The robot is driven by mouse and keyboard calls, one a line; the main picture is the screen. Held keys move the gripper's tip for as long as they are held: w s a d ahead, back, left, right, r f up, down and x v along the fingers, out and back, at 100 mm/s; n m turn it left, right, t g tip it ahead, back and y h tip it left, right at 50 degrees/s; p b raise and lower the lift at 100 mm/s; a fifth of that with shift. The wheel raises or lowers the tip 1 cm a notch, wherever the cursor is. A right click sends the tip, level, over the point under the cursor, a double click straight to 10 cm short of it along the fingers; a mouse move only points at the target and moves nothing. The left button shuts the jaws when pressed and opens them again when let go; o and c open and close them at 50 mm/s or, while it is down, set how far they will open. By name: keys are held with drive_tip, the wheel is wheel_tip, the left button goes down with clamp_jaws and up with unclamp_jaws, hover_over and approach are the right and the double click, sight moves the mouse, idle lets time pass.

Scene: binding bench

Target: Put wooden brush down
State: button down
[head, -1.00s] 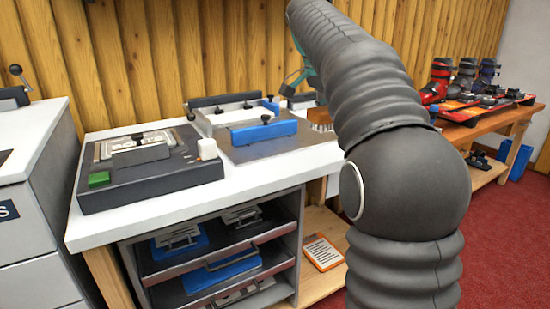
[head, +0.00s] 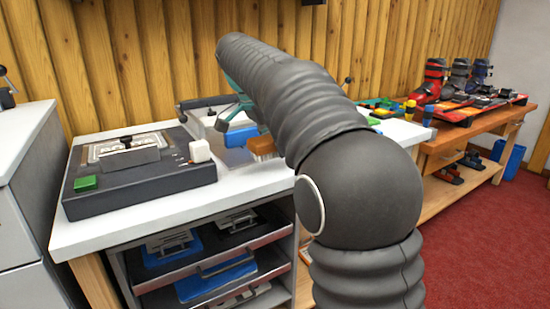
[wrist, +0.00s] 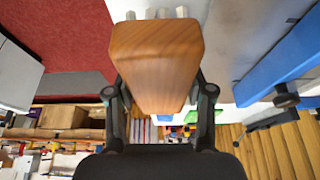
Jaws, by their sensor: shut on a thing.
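The wooden brush (head: 262,144) has an orange-brown block and pale bristles pointing down. In the head view it shows just left of my arm, over the bench near the blue clamp bar. My gripper (wrist: 160,92) is shut on it; in the wrist view the block of the brush (wrist: 155,55) sits between the two dark fingers. In the head view my gripper shows only partly, as teal parts, with my arm covering the rest. I cannot tell whether the bristles touch the white bench top (head: 85,233).
A dark press unit (head: 140,185) with a green button and a white block fills the bench's left part. The blue clamp bar (head: 239,137) is beside the brush. Shelves with blue trays (head: 215,278) are below. A wooden rack (head: 455,148) with ski boots stands right.

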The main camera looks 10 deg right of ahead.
sight(275, 157)
drive_tip(key=shift+f, duration=1.75)
drive_tip(key=shift+b, duration=0.3)
drive_tip(key=shift+f, duration=0.15)
drive_tip(key=shift+c, duration=2.1)
unclamp_jaws()
drive_tip(key=p+v, duration=0.2)
drive_tip(key=v, duration=1)
drive_tip(key=shift+p, duration=0.3)
drive_tip(key=shift+s, duration=0.1)
